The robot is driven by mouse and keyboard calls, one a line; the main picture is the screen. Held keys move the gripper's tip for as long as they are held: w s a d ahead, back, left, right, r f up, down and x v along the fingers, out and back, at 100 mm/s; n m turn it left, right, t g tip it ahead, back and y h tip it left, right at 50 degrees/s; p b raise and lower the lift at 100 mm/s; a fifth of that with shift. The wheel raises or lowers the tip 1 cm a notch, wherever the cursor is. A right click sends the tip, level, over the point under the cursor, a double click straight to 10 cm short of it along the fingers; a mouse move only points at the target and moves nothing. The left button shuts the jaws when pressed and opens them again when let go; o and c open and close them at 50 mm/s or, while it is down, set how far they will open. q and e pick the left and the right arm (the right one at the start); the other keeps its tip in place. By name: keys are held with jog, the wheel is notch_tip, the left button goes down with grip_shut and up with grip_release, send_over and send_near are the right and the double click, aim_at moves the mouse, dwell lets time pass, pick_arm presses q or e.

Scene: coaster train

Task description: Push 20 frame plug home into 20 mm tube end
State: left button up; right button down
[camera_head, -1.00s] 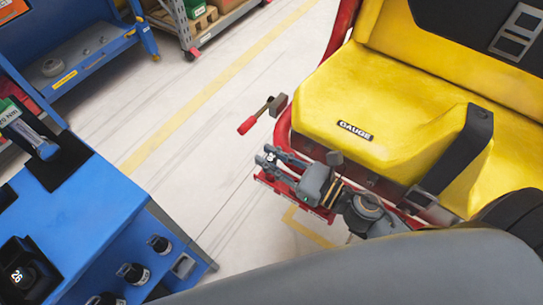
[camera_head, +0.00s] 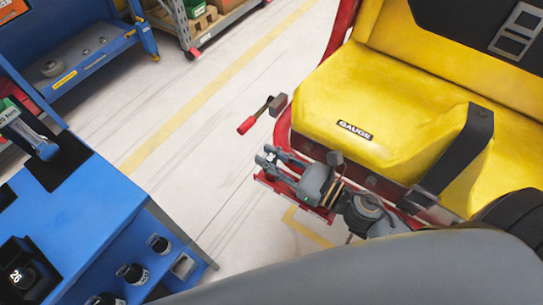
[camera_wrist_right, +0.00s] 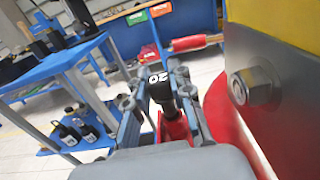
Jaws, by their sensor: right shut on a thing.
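My right gripper (camera_head: 271,158) is at the red frame beside the yellow seat. In the right wrist view, its two fingers (camera_wrist_right: 156,92) are closed around a black plug (camera_wrist_right: 158,88) marked "20" in white. A red tube (camera_wrist_right: 173,130) shows just beyond and below the plug, between the fingers. The plug is in line with the tube or close to it, but I cannot tell how deep it sits. In the head view the plug is too small to make out clearly. My left gripper is not in view.
A yellow seat (camera_head: 400,100) with a "GAUGE" label is right of the gripper. A red-handled lever (camera_head: 247,124) stands out from the frame. A bolt on a metal plate (camera_wrist_right: 256,84) is close on the right. A blue bench (camera_head: 80,225) stands left, with clear floor between.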

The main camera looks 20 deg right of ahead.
jog(key=shift+f, duration=0.3)
jog(key=shift+c, duration=1.7)
grip_release()
jog(key=shift+f, duration=0.1)
jog(key=shift+s+f, duration=0.1)
